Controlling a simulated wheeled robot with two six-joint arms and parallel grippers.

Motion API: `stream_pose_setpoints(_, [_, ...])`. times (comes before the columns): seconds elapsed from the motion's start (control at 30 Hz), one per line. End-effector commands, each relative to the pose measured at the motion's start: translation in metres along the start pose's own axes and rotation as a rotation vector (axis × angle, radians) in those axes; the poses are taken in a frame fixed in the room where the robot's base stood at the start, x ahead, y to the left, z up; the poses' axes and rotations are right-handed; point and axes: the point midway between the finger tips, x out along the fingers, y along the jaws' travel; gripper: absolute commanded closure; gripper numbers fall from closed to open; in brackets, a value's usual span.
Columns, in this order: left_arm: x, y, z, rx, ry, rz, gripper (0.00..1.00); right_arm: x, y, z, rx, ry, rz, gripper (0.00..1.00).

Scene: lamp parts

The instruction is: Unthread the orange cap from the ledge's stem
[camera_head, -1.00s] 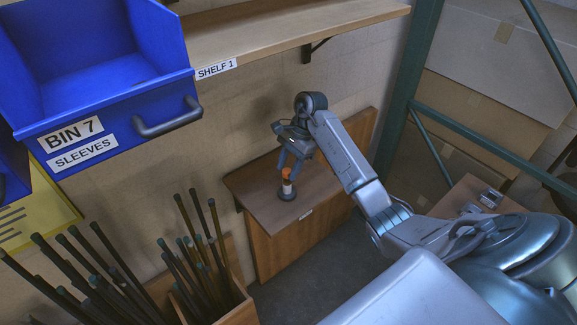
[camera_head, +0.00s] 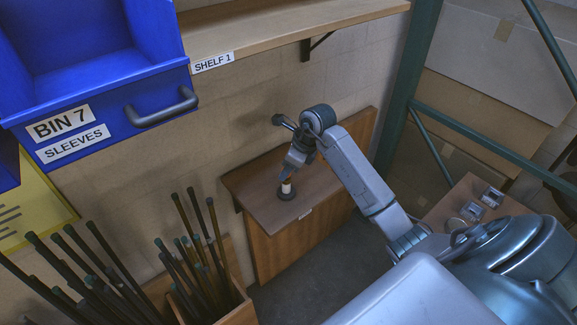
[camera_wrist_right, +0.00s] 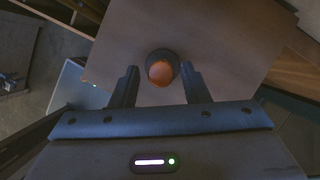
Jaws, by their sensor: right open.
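The orange cap (camera_wrist_right: 160,72) shows from above in the right wrist view, on top of the stem. The white stem (camera_head: 286,188) stands upright on a dark round base (camera_head: 287,196) on the wooden ledge (camera_head: 262,206). My right gripper (camera_wrist_right: 158,80) is open, with one finger on each side of the cap in the right wrist view. Gaps show between the fingers and the cap. In the head view my right gripper (camera_head: 287,177) hides the cap at the stem's top. My left gripper is not in view.
Several dark rods (camera_head: 200,250) stand in a wooden box at the lower left. A green rack post (camera_head: 408,90) stands to the right.

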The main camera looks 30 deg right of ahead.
Motion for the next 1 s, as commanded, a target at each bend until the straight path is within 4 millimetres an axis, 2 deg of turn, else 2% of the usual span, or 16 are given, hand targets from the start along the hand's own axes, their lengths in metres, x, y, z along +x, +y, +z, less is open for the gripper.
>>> stream_pose_setpoints(0.27, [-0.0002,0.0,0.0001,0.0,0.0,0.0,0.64,0.0,0.0013,0.0004,0.148,0.0,-0.062,0.58])
stream_pose_setpoints(0.63, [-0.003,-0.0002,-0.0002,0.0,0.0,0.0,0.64,0.0005,0.0045,0.0027,0.598,0.0,-0.247,0.58])
stream_pose_setpoints(0.93, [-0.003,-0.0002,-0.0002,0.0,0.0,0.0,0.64,0.0006,0.0039,0.002,0.66,0.001,-0.274,0.58])
stream_pose_setpoints(0.97, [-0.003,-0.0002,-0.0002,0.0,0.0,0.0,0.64,0.0006,0.0039,0.002,0.659,0.001,-0.273,0.62])
stream_pose_setpoints(1.0, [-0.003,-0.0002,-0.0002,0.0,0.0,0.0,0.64,0.0006,0.0038,0.002,0.659,0.001,-0.273,0.7])
